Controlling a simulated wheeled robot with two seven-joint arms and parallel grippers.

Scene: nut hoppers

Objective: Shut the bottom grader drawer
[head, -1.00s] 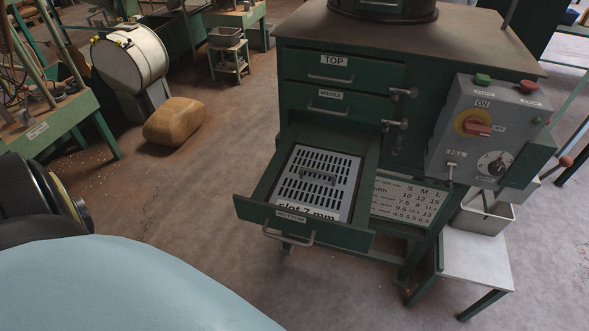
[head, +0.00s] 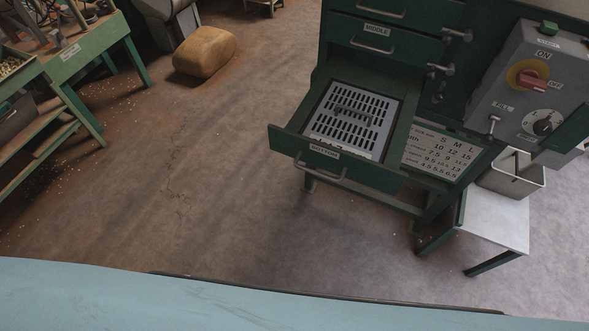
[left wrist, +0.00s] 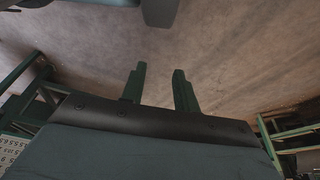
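The bottom grader drawer (head: 355,172) is pulled out of the green grader cabinet (head: 335,55) in the head view. Its green front has a BOTTOM label and a metal bar handle (head: 320,177). A slotted grey plate (head: 352,120) lies inside it. The middle drawer (head: 385,42) above is shut. My left gripper (left wrist: 158,75) shows in the left wrist view with its two fingers apart and nothing between them, over bare floor. It is not in the head view, and the drawer handle cannot be made out in the wrist view. My right gripper is in neither view.
A grey control box (head: 530,85) with a red switch is at the cabinet's right. Below it, a white-topped stand (head: 490,220) holds a metal bin (head: 512,175). Green benches (head: 90,65) stand at the left, near a tan sack (head: 205,52). The floor before the drawer is clear.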

